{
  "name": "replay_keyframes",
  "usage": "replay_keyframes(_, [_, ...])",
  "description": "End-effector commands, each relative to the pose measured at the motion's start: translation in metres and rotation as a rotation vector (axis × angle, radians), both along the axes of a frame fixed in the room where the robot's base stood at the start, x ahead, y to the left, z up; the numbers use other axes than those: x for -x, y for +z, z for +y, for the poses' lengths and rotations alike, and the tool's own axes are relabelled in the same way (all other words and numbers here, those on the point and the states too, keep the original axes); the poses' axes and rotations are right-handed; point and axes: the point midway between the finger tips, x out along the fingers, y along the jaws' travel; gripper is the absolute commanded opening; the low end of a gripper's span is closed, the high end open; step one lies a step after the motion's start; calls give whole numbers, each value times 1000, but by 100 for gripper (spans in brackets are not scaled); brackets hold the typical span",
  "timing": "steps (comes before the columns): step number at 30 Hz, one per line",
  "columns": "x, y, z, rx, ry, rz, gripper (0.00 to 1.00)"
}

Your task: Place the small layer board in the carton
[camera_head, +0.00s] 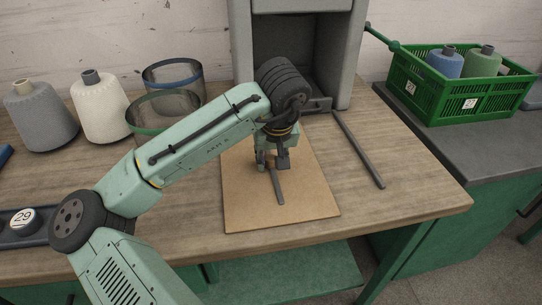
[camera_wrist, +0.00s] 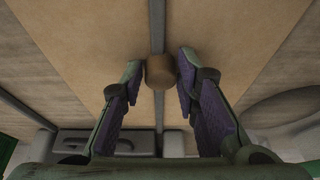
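A flat tan layer board (camera_head: 245,205) lies on the wooden table, with a narrow grey strip (camera_head: 278,187) along its middle. In the wrist view the board (camera_wrist: 235,40) fills the upper middle, with a short brown round knob (camera_wrist: 160,71) on the grey strip (camera_wrist: 157,20). My gripper (camera_head: 272,163) is low over the board. In the wrist view my gripper (camera_wrist: 160,75) has one finger on each side of the knob, with a gap visible on both sides. My gripper hides the knob in the head view. I cannot make out a carton in either view.
A grey open-fronted housing (camera_head: 346,50) stands behind the board. A loose dark bar (camera_head: 358,150) lies to its right. A green crate (camera_head: 455,103) with cones stands at the right. Grey (camera_head: 41,118) and cream (camera_head: 101,108) cones and two mesh bins (camera_head: 165,112) stand at the left.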

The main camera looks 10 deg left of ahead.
Motion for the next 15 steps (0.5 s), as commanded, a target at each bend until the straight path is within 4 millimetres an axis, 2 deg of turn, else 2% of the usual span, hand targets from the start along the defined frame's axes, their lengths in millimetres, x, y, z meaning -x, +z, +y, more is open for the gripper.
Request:
replay_keyframes(5, [0,0,0,-1,0,1,43])
replay_keyframes(15, [0,5,0,-2,1,1,43])
